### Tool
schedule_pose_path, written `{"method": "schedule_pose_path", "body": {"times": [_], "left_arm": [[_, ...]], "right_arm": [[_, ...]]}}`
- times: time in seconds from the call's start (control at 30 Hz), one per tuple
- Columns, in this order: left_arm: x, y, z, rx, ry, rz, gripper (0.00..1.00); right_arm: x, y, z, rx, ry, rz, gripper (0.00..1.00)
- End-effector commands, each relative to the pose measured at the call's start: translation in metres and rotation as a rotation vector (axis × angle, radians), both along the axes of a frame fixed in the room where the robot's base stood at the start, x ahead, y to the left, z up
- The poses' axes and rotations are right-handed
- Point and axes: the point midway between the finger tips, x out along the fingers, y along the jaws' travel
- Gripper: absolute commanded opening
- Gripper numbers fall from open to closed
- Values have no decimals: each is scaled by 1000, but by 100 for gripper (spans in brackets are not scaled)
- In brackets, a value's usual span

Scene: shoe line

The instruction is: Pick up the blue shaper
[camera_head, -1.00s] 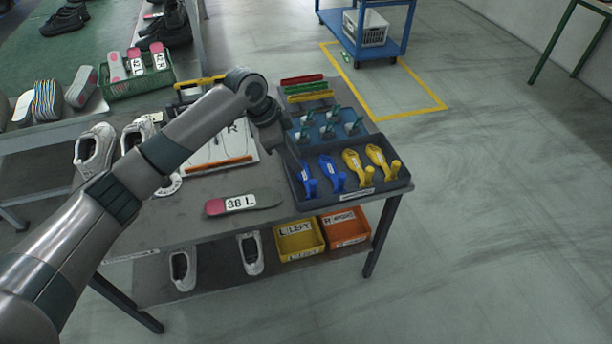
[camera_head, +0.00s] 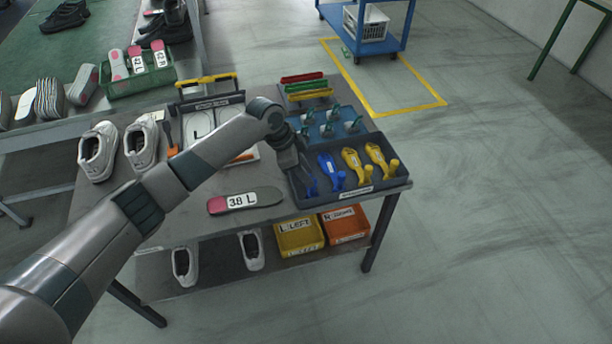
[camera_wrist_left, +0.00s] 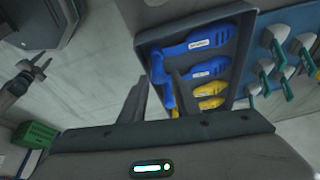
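Two blue shapers lie side by side in a dark tray (camera_head: 350,196) at the right end of the table. My left gripper (camera_head: 303,178) reaches down over the leftmost blue shaper (camera_head: 312,184) and partly hides it. The other blue shaper (camera_head: 333,173) lies just right of it. In the left wrist view my left gripper (camera_wrist_left: 160,95) is open, and the curved end of the near blue shaper (camera_wrist_left: 195,43) shows between its fingers, not gripped. The second blue shaper (camera_wrist_left: 208,69) is beside it. My right gripper (camera_wrist_left: 40,64) shows small at the left of the wrist view, fingers apart.
Two yellow shapers (camera_head: 380,157) share the tray. Behind it is a blue holder (camera_head: 330,127) with several green-handled tools. A 38 L insole (camera_head: 245,201) lies left of the tray. White shoes (camera_head: 142,143) stand further left. Yellow (camera_head: 298,237) and orange (camera_head: 346,226) bins are below.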

Motion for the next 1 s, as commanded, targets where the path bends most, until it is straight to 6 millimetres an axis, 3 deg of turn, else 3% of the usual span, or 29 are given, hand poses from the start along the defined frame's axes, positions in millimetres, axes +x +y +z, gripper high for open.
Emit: {"method": "schedule_pose_path", "body": {"times": [0.23, 0.43, 0.97, 1.0], "left_arm": [[-2, -14, -21, 1, 5, 0, 29], [1, -20, -39, 0, 2, 0, 29], [2, -20, -43, 1, 1, 1, 29], [2, -20, -43, 1, 1, 1, 22]], "right_arm": [[0, -2, 21, -2, 0, 1, 31], [0, -3, 23, -3, 0, 2, 31], [0, -4, 23, -4, 0, 2, 31], [0, -4, 23, -4, 0, 2, 31]]}}
